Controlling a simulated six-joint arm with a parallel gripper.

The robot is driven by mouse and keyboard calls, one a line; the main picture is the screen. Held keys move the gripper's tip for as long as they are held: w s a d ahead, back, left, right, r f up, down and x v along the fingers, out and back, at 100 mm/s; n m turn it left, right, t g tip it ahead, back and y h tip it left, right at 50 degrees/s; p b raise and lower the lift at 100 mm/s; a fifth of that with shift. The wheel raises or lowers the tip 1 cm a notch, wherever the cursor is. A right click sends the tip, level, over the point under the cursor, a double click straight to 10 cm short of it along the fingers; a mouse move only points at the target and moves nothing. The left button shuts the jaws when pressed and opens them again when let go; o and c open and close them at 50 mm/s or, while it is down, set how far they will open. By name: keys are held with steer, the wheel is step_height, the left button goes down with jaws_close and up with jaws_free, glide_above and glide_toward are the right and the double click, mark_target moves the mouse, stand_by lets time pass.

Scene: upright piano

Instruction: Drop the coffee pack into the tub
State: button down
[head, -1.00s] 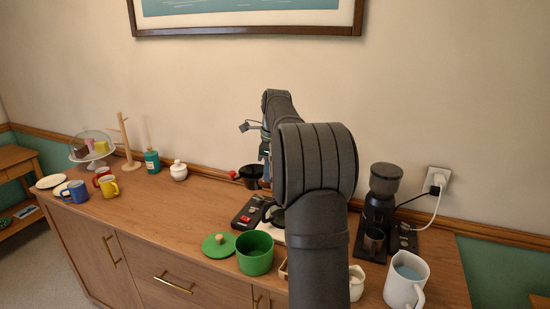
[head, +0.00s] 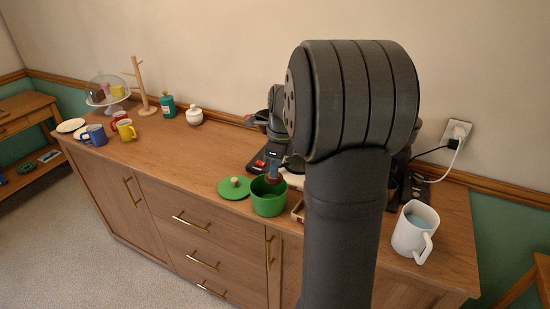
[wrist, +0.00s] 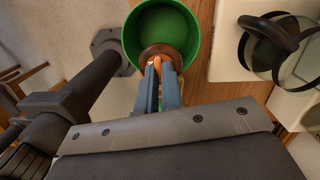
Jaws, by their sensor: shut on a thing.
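The green tub (head: 268,205) stands open near the front edge of the wooden counter. In the wrist view I look down into the green tub (wrist: 190,20), and no contents show in the visible part of it. My gripper (head: 272,172) is over the tub's mouth in the head view. In the wrist view the blue-grey fingers of my gripper (wrist: 158,68) are shut on a brown, rounded thing (wrist: 160,51), which appears to be the coffee pack. It shows against the tub's inside, near the rim. Its underside and exact height are hidden.
A green lid (head: 235,188) lies left of the tub. A white jug (head: 414,232) stands right of my arm. A glass carafe (wrist: 285,45) is close right of the tub in the wrist view. The counter's left middle is clear.

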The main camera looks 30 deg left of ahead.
mark_target(282, 179)
steer(key=shift+f, duration=1.5)
steer(key=c, duration=1.5)
jaws_free()
steer(key=shift+r, duration=0.15)
steer(key=r, duration=0.5)
steer(key=d+r, duration=0.1)
steer(key=r, duration=0.5)
steer(key=d+r, duration=0.1)
steer(key=r, duration=0.5)
steer(key=shift+w, duration=0.2)
